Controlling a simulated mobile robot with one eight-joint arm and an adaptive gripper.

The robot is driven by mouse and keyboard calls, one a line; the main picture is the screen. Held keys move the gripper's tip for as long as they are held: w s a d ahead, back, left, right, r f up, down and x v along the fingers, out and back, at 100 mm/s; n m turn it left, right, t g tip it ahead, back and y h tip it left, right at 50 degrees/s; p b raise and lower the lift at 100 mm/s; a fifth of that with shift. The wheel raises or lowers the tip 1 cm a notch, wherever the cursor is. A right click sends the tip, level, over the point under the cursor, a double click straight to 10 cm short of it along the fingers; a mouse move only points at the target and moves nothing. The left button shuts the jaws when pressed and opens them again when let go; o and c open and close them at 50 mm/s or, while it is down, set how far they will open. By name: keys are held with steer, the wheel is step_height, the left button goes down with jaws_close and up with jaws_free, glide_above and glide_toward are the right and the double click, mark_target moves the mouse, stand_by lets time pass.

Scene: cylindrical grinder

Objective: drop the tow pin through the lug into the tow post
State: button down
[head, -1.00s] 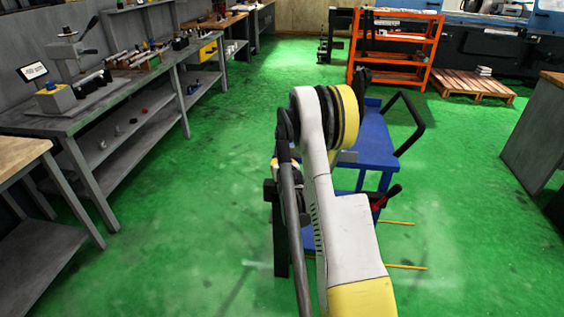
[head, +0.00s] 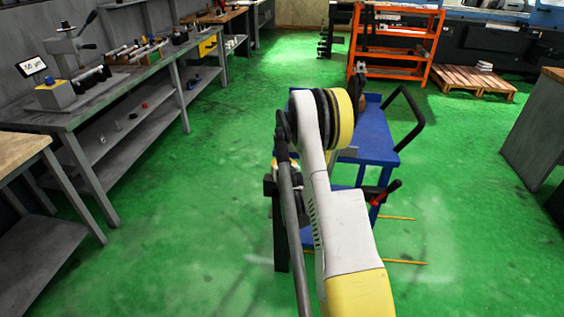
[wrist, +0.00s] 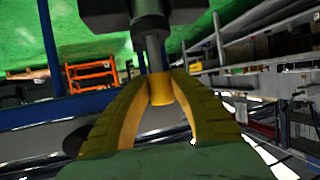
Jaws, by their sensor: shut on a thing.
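In the wrist view, my gripper (wrist: 160,92) has its two yellow fingers closed around the end of a grey pin, the tow pin (wrist: 154,54). The pin's shaft runs from the fingertips toward a dark block (wrist: 145,10) at the top of the picture, which seems to be part of the tow post or lug. I cannot tell whether the pin is inside a hole or only lined up with it. In the head view my arm hides the gripper and pin. A dark upright post (head: 281,235) shows just left of my arm.
A blue cart (head: 372,135) with a black push handle (head: 408,120) stands behind my arm. A red-and-black handle (head: 383,194) is beside it. Workbenches (head: 95,110) line the left. An orange rack (head: 395,45) and wooden pallet (head: 472,80) are at the back. Green floor is open left of the arm.

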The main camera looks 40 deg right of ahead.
mark_target(281, 147)
steer(key=shift+f, duration=1.85)
steer(key=c, duration=1.2)
jaws_free()
steer(key=shift+o, duration=0.2)
steer(key=shift+r, duration=0.1)
step_height(281, 147, up, 10)
steer(key=shift+f, duration=0.1)
